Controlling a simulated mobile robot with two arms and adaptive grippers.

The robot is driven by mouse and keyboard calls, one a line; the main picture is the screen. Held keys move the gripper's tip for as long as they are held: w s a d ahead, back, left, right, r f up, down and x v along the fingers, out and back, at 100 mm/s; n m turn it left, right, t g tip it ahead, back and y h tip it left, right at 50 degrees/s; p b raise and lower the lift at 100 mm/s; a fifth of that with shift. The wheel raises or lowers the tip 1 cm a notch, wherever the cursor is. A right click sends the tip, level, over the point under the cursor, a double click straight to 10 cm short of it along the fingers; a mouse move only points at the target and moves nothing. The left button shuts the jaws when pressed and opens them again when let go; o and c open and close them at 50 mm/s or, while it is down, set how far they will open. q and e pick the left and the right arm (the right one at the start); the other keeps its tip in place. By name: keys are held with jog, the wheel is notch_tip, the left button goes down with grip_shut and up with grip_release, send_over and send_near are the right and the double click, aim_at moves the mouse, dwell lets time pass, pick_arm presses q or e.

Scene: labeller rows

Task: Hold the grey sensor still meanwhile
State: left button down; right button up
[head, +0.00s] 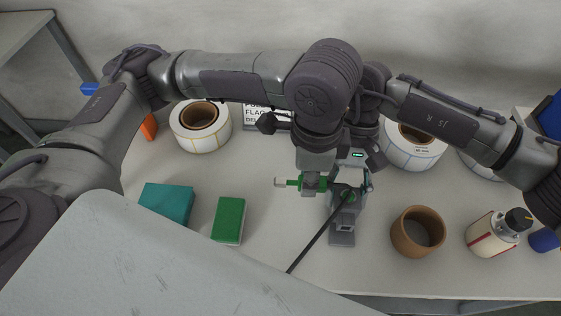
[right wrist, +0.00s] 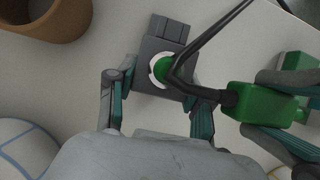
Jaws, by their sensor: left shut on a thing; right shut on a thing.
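The grey sensor (head: 342,232) lies on the table near the middle in the head view. It also shows in the right wrist view (right wrist: 163,45), with a white ring and green centre on top. My right gripper (head: 352,190) is shut on the sensor, one finger on each side. My left gripper (head: 314,184) is just left of it, shut on a green piece (right wrist: 252,103) with a pale tip. A black cable (right wrist: 222,30) bends over the sensor's ring and meets the green piece. Whether it touches the ring is unclear.
A teal box (head: 166,203) and a green box (head: 229,220) lie to the left. A brown cup (head: 418,236) and a white bottle (head: 490,236) stand to the right. Label rolls (head: 194,139) and a sign (head: 266,116) are behind. The table's front edge is close.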

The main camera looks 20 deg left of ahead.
pick_arm(q)
jog(key=s+d+m, duration=0.2)
jog(key=s+d+f+m, duration=0.1)
jog(key=s+d+m, duration=0.1)
jog(key=d+m, duration=0.1)
jog(key=s+d+f+m, duration=0.1)
jog(key=s+d+m, duration=0.1)
jog(key=d, duration=0.1)
jog(key=shift+s+f+m, duration=0.15)
jog(key=shift+m, duration=0.15)
jog(key=s+d+f+m, duration=0.3)
jog(key=s+d+m, duration=0.2)
jog(key=s+m, duration=0.4)
jog(key=shift+f+m, duration=0.35)
jog(key=shift+m, duration=0.55)
jog(key=shift+w+a, duration=0.3)
jog(key=shift+w, duration=0.65)
jog(key=shift+w+a, duration=0.35)
jog(key=shift+w, duration=0.55)
jog(key=shift+w+a, duration=0.3)
jog(key=shift+w, duration=0.65)
jog(key=shift+w+a, duration=0.15)
jog(key=shift+w, duration=0.4)
jog(key=shift+w+a, duration=0.15)
jog(key=shift+w, duration=0.35)
jog(key=shift+s+d, duration=0.15)
jog(key=shift+s, duration=0.55)
jog(key=shift+w+a, duration=0.25)
jog(key=shift+w, duration=0.65)
